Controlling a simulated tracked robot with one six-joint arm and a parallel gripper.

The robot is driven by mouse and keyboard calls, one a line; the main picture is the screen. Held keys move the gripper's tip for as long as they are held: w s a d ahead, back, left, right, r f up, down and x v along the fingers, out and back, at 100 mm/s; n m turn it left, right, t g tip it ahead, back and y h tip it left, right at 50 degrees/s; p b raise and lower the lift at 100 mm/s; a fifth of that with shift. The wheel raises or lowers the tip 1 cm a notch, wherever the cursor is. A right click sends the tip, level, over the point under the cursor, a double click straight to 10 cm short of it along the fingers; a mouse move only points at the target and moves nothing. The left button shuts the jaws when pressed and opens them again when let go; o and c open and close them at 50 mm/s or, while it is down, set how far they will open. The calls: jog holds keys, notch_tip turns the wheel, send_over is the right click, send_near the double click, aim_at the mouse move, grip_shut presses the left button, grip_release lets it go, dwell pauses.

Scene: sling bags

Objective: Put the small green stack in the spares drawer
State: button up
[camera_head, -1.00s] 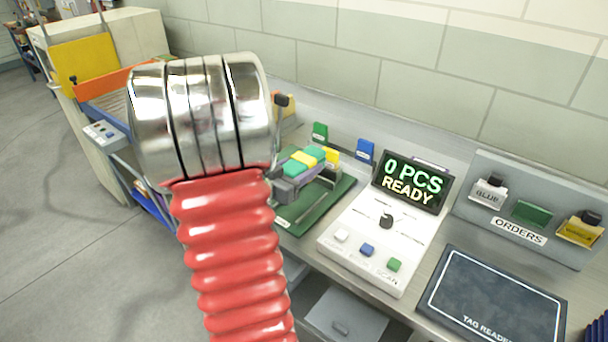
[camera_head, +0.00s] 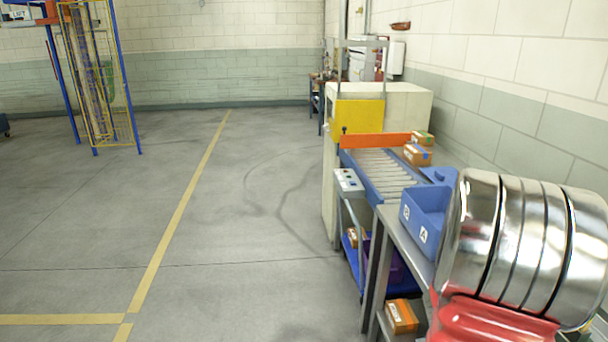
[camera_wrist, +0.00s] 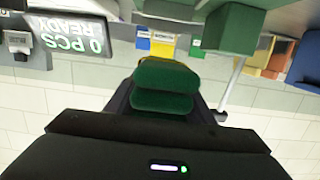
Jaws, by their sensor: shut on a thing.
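The small green stack (camera_wrist: 163,88) shows in the wrist view as green layers with a bit of yellow behind them. My gripper (camera_wrist: 163,78) is shut on it, with a dark finger on each side. The head view shows only my arm's metal and red parts at the lower right; my gripper and the stack are out of that picture. I see no spares drawer in either current view.
The wrist view, upside down, shows a "0 PCS READY" screen (camera_wrist: 75,38), a large green block (camera_wrist: 235,28) and coloured tabs (camera_wrist: 163,42). The head view shows a roller conveyor (camera_head: 378,172), blue bins (camera_head: 424,215) and open floor (camera_head: 150,200) at left.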

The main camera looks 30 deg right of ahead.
jog(key=shift+w+d+r+t, duration=0.2)
jog(key=shift+w+d+t, duration=0.1)
jog(key=shift+w, duration=0.25)
jog(key=w+a+n+t, duration=0.3)
jog(key=w+n+t, duration=0.25)
jog(key=w, duration=0.65)
jog(key=w+a+n+t, duration=0.4)
jog(key=w+t, duration=0.2)
jog(key=w, duration=0.7)
jog(key=w+a+f+n+t+y, duration=0.2)
jog(key=w+a+n+t+y, duration=0.4)
jog(key=w+a, duration=0.9)
jog(key=w+a+f+n+t+y, duration=0.1)
jog(key=w+a+n+y, duration=0.1)
jog(key=a, duration=0.9)
jog(key=w+a+f+n+t+y, duration=0.1)
jog(key=w+a+n+t+y, duration=0.1)
jog(key=a, duration=0.9)
jog(key=w+a+f+n+t+y, duration=0.1)
jog(key=w+a+n+y, duration=0.2)
jog(key=a, duration=0.8)
jog(key=shift+w+f+t+y, duration=0.35)
jog(key=shift+w+y, duration=0.45)
jog(key=shift+y, duration=0.2)
jog(key=shift+d, duration=0.1)
